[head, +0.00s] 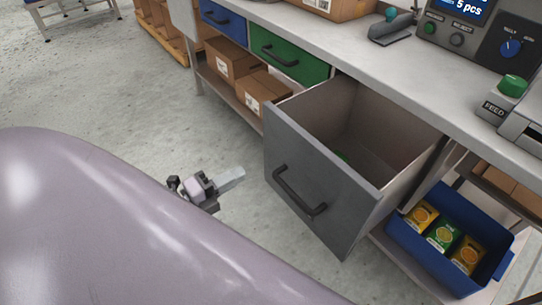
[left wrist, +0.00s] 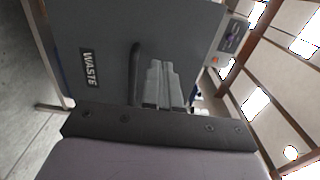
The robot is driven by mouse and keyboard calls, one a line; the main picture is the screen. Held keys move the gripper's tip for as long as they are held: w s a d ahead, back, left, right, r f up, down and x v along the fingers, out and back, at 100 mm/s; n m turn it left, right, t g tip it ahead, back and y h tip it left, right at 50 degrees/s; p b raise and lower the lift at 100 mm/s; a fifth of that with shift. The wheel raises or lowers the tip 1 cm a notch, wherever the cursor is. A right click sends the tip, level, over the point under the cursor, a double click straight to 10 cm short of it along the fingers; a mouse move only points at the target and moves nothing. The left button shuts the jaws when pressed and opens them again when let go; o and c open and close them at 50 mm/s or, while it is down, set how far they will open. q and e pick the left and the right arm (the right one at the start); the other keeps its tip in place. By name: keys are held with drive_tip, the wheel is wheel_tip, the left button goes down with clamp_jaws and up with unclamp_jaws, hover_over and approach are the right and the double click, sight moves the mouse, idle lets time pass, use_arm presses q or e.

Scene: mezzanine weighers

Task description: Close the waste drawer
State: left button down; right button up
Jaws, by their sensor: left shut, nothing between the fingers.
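The waste drawer (head: 318,185) has a plain grey front with a dark bar handle (head: 298,192). It stands pulled far out from under the bench, and its open inside shows a small green item low down. In the left wrist view the drawer front (left wrist: 105,30) carries a WASTE label (left wrist: 89,68), with the handle (left wrist: 135,65) beside my fingers. My left gripper (head: 238,174) is shut and empty, left of the drawer front and pointing towards it. In the head view a small gap shows between them. Its shut fingers also show in the left wrist view (left wrist: 160,68). My right gripper is not visible.
A green drawer (head: 288,58) and a blue drawer (head: 222,18) are shut beside it. Cardboard boxes (head: 262,92) sit on the lower shelf. A blue bin (head: 420,255) with several packets stands right of the drawer. The worktop (head: 400,75) overhangs the drawers. Open floor lies left.

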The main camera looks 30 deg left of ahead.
sight(281, 150)
use_arm(q)
drive_tip(key=x, duration=0.9)
drive_tip(key=shift+w, duration=0.1)
drive_tip(key=shift+w+d+f, duration=0.1)
drive_tip(key=shift+w+d, duration=0.15)
drive_tip(key=shift+w, duration=0.35)
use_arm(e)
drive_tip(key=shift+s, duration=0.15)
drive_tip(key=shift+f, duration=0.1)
